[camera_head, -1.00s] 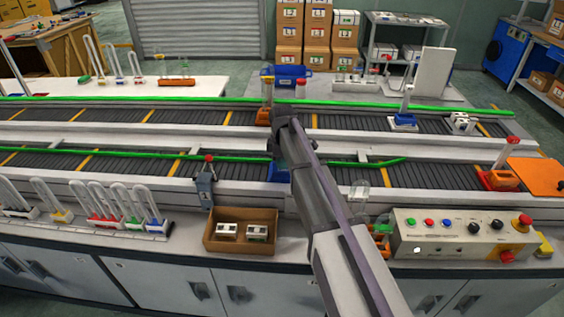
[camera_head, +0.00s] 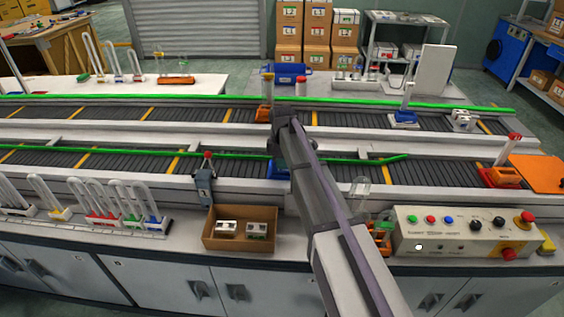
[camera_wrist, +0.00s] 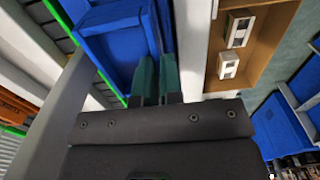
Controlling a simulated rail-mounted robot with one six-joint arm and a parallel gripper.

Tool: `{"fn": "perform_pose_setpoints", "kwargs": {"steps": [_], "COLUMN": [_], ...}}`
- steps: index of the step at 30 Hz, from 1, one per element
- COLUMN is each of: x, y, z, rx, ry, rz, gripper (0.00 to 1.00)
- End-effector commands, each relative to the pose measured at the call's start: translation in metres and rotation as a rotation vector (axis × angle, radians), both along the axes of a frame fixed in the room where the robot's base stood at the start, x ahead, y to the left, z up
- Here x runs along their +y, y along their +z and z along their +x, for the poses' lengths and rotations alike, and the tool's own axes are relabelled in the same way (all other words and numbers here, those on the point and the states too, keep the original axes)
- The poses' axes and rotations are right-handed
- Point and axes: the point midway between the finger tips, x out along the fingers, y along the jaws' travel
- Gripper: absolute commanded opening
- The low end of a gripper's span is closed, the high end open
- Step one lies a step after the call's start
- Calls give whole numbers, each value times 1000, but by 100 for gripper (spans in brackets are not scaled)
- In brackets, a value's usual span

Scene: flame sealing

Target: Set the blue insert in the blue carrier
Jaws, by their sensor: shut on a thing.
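The blue carrier (camera_head: 277,170) sits on the near conveyor, partly hidden behind my arm. In the wrist view a large blue block, seemingly this carrier (camera_wrist: 112,38), fills the upper left, just beside the fingertips. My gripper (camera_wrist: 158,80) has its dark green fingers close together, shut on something. A narrow dark blue piece shows at the fingertips and seems to be the blue insert (camera_wrist: 163,28), mostly hidden. I cannot tell whether it touches the carrier. In the head view my arm hides the fingers.
A cardboard box (camera_head: 210,238) with two white inserts stands on the front ledge, left of my arm. A control panel (camera_head: 465,222) is to the right. A grey post with a red top (camera_head: 205,185) stands by the near conveyor. Another blue carrier (camera_head: 403,121) is on the far conveyor.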

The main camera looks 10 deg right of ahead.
Motion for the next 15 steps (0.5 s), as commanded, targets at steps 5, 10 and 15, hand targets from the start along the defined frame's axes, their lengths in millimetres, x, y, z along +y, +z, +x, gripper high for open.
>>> {"fn": "perform_pose_setpoints", "kwargs": {"steps": [5,10,15], "x": [0,0,0], "y": [1,0,-3], "z": [0,0,0], "rx": [0,0,0], "ry": [0,0,0], "rz": [0,0,0], "gripper": [0,0,0]}}
